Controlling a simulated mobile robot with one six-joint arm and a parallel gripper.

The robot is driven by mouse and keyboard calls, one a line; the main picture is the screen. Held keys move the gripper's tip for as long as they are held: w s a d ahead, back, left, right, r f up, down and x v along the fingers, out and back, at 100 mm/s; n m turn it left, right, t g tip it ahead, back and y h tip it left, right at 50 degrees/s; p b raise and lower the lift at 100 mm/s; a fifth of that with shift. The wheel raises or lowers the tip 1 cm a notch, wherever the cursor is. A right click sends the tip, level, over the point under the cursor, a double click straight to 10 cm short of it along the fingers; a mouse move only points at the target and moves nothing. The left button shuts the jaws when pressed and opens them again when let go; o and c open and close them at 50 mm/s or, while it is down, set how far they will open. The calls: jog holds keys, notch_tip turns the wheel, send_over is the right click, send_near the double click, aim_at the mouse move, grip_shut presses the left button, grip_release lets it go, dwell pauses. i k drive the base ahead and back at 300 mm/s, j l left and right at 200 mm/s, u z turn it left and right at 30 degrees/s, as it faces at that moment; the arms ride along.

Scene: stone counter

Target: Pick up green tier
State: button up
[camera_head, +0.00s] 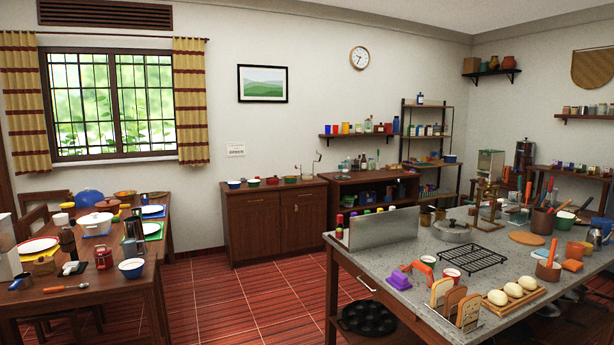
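I cannot make out for certain which thing is the green tier. Green things in view are a small green bowl-like vessel (254,183) on the brown cabinet by the back wall, and a green placemat (155,232) under a plate on the left table.
The stone counter (400,232) at the right holds a grey upright panel (384,229), a lidded pot (452,231), a black wire rack (473,258), a toast rack, and a tray of pale buns (513,291). The left table (60,302) is crowded. Red tiled floor (248,300) lies clear between them.

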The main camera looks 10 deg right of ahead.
aim_at(290, 180)
jog(key=u, duration=0.2)
jog(key=i, duration=2.05)
jog(key=i+j, duration=0.15)
jog(key=i, duration=0.65)
jog(key=i+j, duration=0.1)
jog(key=i, duration=0.65)
jog(key=i+j, duration=0.15)
jog(key=i, duration=0.65)
jog(key=i+j, duration=0.15)
jog(key=i, duration=0.65)
jog(key=i+l, duration=0.3)
jog(key=i, duration=0.15)
jog(key=i+l+z, duration=0.1)
jog(key=i+l, duration=0.2)
jog(key=i, duration=0.2)
jog(key=i+l, duration=0.25)
jog(key=i, duration=0.2)
jog(key=i+l, duration=0.3)
jog(key=i, duration=0.2)
jog(key=i+l+z, duration=0.1)
jog(key=i+l, duration=0.15)
jog(key=i, duration=0.25)
jog(key=i+l, duration=0.25)
jog(key=i, duration=0.2)
jog(key=i+l, duration=0.2)
jog(key=i, duration=0.3)
jog(key=l+z, duration=0.05)
